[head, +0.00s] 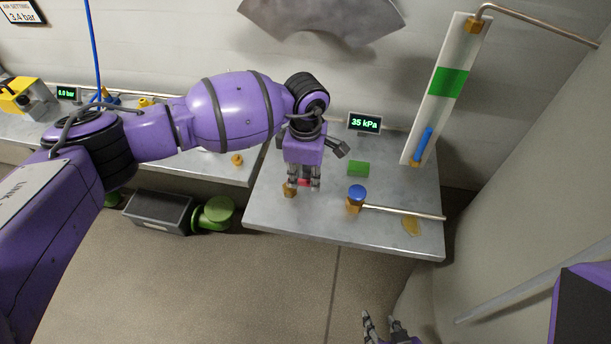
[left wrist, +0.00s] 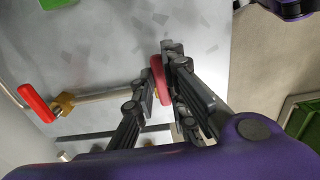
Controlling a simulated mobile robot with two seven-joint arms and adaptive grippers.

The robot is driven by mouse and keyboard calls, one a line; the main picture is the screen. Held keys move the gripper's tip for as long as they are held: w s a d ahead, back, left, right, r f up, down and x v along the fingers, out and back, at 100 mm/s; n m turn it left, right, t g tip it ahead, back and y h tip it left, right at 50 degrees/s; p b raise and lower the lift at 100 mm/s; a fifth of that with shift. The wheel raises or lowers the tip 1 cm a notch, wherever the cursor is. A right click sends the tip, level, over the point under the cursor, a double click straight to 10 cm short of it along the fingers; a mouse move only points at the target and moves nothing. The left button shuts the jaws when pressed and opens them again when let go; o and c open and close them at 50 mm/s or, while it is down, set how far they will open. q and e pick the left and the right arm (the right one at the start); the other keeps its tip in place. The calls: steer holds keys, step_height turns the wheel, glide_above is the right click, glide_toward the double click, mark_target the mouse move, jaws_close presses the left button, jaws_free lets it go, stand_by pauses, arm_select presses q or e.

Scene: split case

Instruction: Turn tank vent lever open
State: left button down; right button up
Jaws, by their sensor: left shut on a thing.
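My left gripper (head: 304,184) points down over the right-hand table and is shut on a small red handle (head: 304,182). In the left wrist view the handle (left wrist: 160,78) sits upright between the fingertips of this gripper (left wrist: 162,82). Its lower part is partly hidden by the fingers. A brass fitting (head: 288,190) is just left of the gripper. In the left wrist view another red lever (left wrist: 35,103) lies to the left, by a brass fitting (left wrist: 63,102) and a pipe (left wrist: 105,94). My right gripper (head: 382,325) is low in the head view, fingers apart and empty.
A blue-topped brass valve (head: 356,196) with a pipe running right stands on the table (head: 290,222). A green block (head: 358,169) and a display reading 35 kPa (head: 365,122) are behind it. A gauge panel (head: 438,108) stands at right. Floor in front is clear.

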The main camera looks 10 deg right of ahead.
mark_target(305, 181)
arm_select(q)
steer(key=c, duration=1.8)
jaws_free()
steer(key=shift+o, duration=0.2)
steer(key=shift+r, duration=0.2)
step_height(305, 181, up, 12)
steer(key=shift+f, duration=0.15)
